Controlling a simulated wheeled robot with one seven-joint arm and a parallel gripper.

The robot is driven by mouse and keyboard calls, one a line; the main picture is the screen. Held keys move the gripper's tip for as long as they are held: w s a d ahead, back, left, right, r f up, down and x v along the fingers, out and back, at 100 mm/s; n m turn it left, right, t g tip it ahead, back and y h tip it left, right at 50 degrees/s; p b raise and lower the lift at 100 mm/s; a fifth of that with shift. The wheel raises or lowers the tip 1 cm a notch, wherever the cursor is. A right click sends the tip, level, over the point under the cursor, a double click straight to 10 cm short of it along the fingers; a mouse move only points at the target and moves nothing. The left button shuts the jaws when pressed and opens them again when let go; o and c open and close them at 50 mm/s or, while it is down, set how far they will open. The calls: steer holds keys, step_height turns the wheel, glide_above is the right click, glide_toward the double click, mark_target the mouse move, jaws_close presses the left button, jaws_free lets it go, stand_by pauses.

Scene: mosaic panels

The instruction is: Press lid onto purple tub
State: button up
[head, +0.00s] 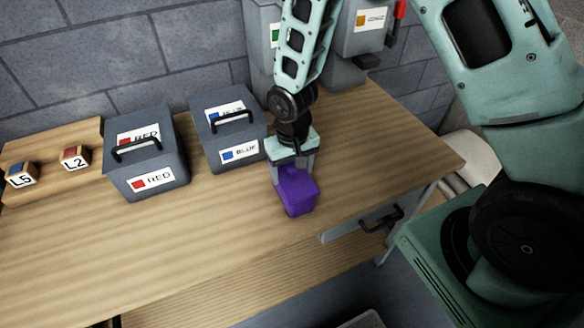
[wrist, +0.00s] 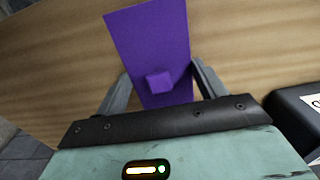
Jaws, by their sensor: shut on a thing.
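The purple tub (head: 298,202) stands upright on the wooden table, right of the blue-labelled box. A purple lid (head: 291,179) shows at its top, directly under my gripper (head: 291,172). In the wrist view the lid (wrist: 150,35) is a flat purple panel with a small square knob (wrist: 159,82) between my fingers. My gripper (wrist: 160,88) is shut on the lid's knob. The lid looks to be on or just over the tub's rim; whether it is fully seated I cannot tell. In the wrist view the lid hides the tub.
A grey box labelled RED (head: 148,165) and one labelled BLUE (head: 215,140) stand left of the tub. Blocks L5 (head: 22,174) and L2 (head: 75,157) lie far left. A drawer handle (head: 381,219) sticks out at the table's front right. The table front left is clear.

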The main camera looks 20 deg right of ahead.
steer(key=o, duration=1.1)
steer(key=shift+r, duration=0.15)
steer(key=shift+r+p, duration=2.7)
steer(key=shift+r, duration=0.7)
steer(key=shift+c, duration=0.2)
jaws_close()
